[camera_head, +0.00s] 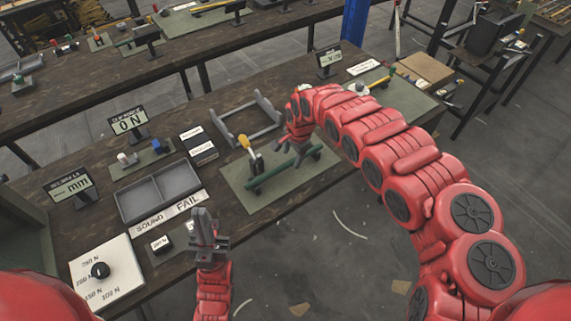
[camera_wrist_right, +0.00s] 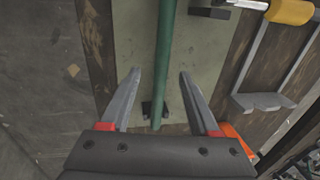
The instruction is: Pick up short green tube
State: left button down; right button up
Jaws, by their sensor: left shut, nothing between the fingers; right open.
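A green tube (camera_head: 273,174) lies across black supports on a grey-green plate (camera_head: 238,190) on the workbench. In the right wrist view the tube (camera_wrist_right: 164,60) runs lengthwise between the two fingers. My right gripper (camera_head: 287,152) is open over the tube, with one finger on each side of it. No contact between fingers and tube shows in the wrist view. My left gripper (camera_head: 204,222) is shut and empty, pointing up near the bench's front edge, away from the tube. The tube's middle is partly hidden by my right gripper in the head view.
A yellow-handled clamp (camera_head: 246,146) stands on the plate, left of my right gripper. A grey bracket frame (camera_head: 236,124) lies behind it. A divided grey tray (camera_head: 158,194) and a small display (camera_head: 128,122) are further left.

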aim_at(290, 162)
jog(key=f, duration=0.2)
jog(key=shift+w+a+f, duration=0.25)
jog(key=shift+a+f, duration=0.1)
jog(key=shift+a, duration=0.05)
jog(key=shift+d+f+p, duration=0.1)
jog(key=shift+f+p, duration=0.2)
jog(key=shift+f, duration=0.05)
jog(key=shift+w, duration=0.1)
jog(key=shift+c, duration=0.2)
grip_shut()
